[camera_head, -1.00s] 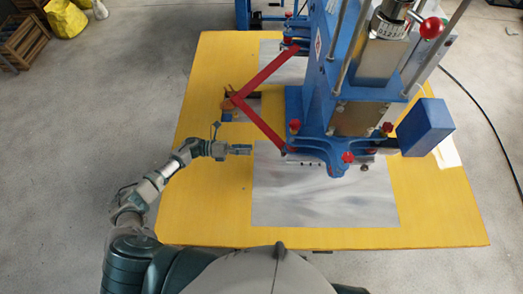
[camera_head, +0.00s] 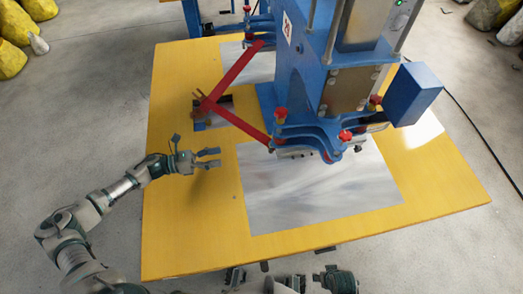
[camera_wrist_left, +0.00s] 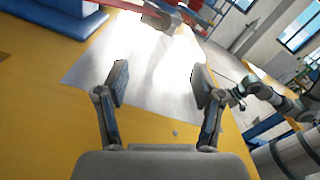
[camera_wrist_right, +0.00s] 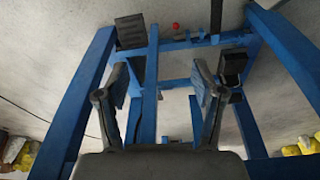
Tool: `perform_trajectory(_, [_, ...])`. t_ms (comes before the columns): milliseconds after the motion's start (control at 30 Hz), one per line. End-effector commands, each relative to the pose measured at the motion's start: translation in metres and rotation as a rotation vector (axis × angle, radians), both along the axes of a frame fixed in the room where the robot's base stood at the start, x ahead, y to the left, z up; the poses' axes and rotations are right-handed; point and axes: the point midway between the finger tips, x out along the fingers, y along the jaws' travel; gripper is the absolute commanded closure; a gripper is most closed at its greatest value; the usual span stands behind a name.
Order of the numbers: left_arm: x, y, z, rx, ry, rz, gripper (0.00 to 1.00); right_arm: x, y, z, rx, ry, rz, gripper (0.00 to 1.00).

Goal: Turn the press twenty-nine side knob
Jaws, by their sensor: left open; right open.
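The blue press (camera_head: 320,85) stands on the yellow table. Small red-topped knobs show on its lower head: a left one (camera_head: 281,115), a front one (camera_head: 345,136) and a right one (camera_head: 375,101). I cannot tell which is the side knob. My left gripper (camera_head: 216,158) is open and empty over the table, left of the press and apart from the knobs. In the left wrist view its spread fingers (camera_wrist_left: 160,85) face the bright metal plate. My right gripper (camera_wrist_right: 163,75) is open and empty among blue frame bars; it is not clear in the head view.
Red arms (camera_head: 235,75) jut left from the press. A metal plate (camera_head: 310,195) lies on the yellow table (camera_head: 170,220). A blue box (camera_head: 413,93) sticks out right of the press. Blue legs (camera_wrist_right: 75,110) surround my right gripper. The table's left front is clear.

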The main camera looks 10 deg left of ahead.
Motion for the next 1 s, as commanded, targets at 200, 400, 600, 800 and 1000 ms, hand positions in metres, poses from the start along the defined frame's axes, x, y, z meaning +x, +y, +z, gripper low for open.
perform_trajectory(200, [0.013,-0.040,0.003,-0.007,-0.002,-0.006,0.32,0.001,0.002,-0.006,-0.005,-0.001,0.000,0.32])
perform_trajectory(400, [0.028,-0.085,0.002,-0.009,-0.001,-0.004,0.32,0.003,0.004,-0.013,-0.006,0.001,0.000,0.32])
perform_trajectory(600, [0.041,-0.125,0.001,-0.006,0.000,-0.004,0.32,0.004,0.004,-0.014,-0.004,-0.003,-0.001,0.32])
perform_trajectory(800, [0.048,-0.148,0.001,-0.005,0.000,-0.003,0.32,0.003,0.005,-0.016,-0.003,0.001,-0.001,0.32])
perform_trajectory(1000, [0.050,-0.153,0.001,-0.005,0.001,0.000,0.32,0.003,0.004,-0.016,-0.005,0.003,-0.001,0.32])
